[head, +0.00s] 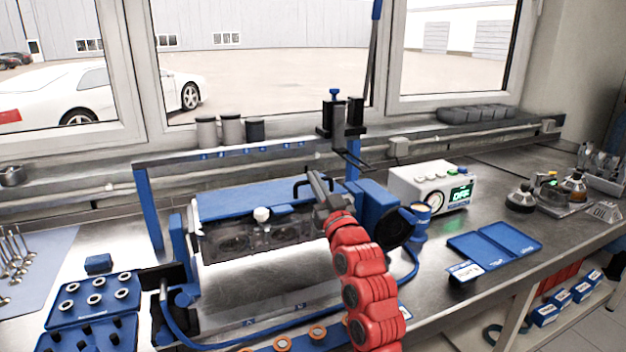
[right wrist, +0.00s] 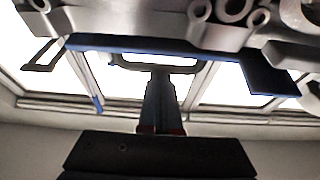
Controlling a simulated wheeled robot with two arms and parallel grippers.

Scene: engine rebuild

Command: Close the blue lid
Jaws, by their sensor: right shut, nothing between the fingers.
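The blue lid (head: 245,197) is a broad flat panel over the metal cabinet (head: 265,280) in the middle of the bench. A dark panel with round shapes (head: 235,240) shows below its front edge. A dark bar handle (head: 297,184) stands at the lid's right end. My right gripper (head: 318,182) reaches up from the front, shut and empty, close beside the handle; I cannot tell whether they touch. In the right wrist view the lid's blue edge (right wrist: 225,52) and the handle (right wrist: 185,69) show beyond the gripper's fingers (right wrist: 158,78). My left gripper is not in view.
A white control box (head: 425,185) and a flat blue case (head: 495,245) lie to the right. A blue parts tray (head: 92,300) is at the left. A blue-posted frame (head: 148,210) stands behind the cabinet. The bench right of the cabinet has some free room.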

